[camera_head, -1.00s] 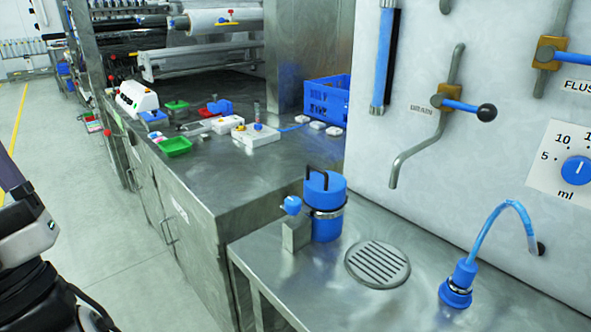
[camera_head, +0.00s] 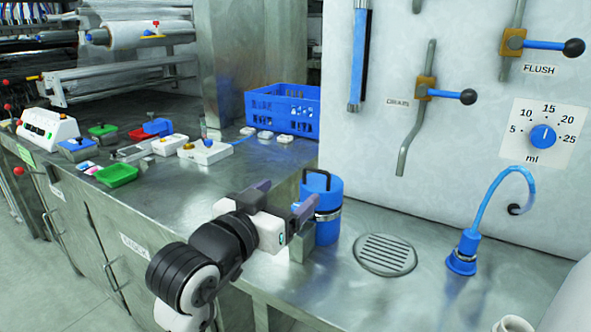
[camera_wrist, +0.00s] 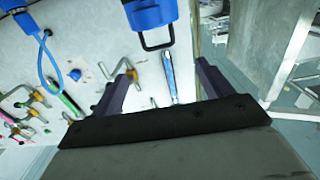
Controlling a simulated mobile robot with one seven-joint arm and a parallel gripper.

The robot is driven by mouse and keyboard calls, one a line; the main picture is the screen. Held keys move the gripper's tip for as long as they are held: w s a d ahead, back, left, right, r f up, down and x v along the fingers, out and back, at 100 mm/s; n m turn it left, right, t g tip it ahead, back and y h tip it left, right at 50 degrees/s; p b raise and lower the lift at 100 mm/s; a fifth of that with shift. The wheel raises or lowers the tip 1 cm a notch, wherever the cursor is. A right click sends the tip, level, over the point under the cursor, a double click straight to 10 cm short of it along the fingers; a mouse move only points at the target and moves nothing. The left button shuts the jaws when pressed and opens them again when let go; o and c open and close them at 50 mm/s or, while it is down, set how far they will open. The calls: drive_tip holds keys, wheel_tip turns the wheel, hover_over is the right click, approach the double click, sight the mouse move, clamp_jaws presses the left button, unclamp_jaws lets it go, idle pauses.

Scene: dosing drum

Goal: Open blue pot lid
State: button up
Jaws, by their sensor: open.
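The blue pot (camera_head: 326,228) stands upright on the steel bench, with a metal clamp band below its blue lid (camera_head: 322,188). The lid is on, and a dark loop handle (camera_head: 316,174) rises from it. In the wrist view the lid (camera_wrist: 150,12) is cut off by the top edge, and its handle (camera_wrist: 157,42) points down toward the space between my fingers. My gripper (camera_head: 288,195) is open and empty, just left of the pot in the head view. In the wrist view my gripper (camera_wrist: 165,66) shows both fingers apart from the handle. My gripper partly hides the metal block beside the pot.
A round drain grate (camera_head: 385,254) and a blue nozzle with a hose (camera_head: 462,254) lie to the right. The wall panel carries a drain lever (camera_head: 450,94) and a dial (camera_head: 542,136). A blue crate (camera_head: 283,110) and small trays stand on the back bench.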

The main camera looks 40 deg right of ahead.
sight(316, 171)
drive_tip(key=p+x, duration=0.1)
drive_tip(key=x, duration=1.2)
drive_tip(key=shift+w+d+p, duration=0.1)
drive_tip(key=shift+d+p, duration=0.2)
drive_tip(key=shift+d, duration=0.05)
